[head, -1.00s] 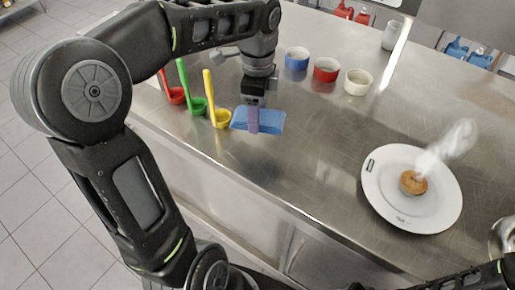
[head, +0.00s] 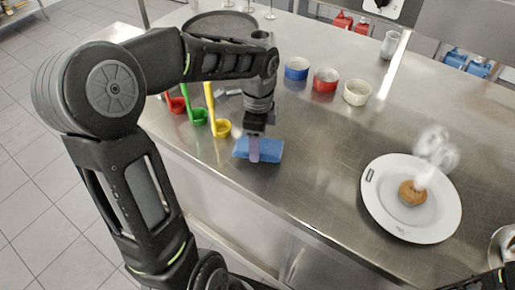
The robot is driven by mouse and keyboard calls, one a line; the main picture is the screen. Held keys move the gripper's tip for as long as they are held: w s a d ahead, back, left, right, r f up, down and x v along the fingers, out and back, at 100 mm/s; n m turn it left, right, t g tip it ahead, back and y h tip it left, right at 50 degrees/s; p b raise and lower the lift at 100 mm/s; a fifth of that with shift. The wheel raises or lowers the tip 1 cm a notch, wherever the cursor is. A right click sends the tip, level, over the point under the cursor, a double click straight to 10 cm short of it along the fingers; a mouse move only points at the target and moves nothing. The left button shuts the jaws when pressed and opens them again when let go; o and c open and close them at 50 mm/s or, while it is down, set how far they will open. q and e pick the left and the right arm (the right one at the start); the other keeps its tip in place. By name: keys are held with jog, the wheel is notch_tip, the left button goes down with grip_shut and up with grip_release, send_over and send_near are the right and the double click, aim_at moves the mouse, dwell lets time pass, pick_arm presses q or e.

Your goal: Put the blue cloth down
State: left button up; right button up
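The blue cloth (head: 270,149) is at the counter's front-left part, just right of the yellow ladle. My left gripper (head: 254,151) points down at the cloth, with a purple-grey finger in front of its middle. The gripper appears shut on the cloth. The cloth is at or very near the steel counter; I cannot tell if it fully rests there. Part of the cloth is hidden behind the finger. My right gripper is not in view; only a piece of my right arm shows at the bottom right corner.
A white plate (head: 440,222) with a brown steaming item (head: 411,192) is at right. The counter (head: 310,160) between cloth and plate is clear.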

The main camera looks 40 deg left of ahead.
pick_arm(q)
jog(key=shift+f, duration=1.6)
jog(key=shift+f, duration=0.15)
jog(key=o, duration=1.2)
notch_tip(320, 180, up, 12)
jog(key=shift+r, duration=0.2)
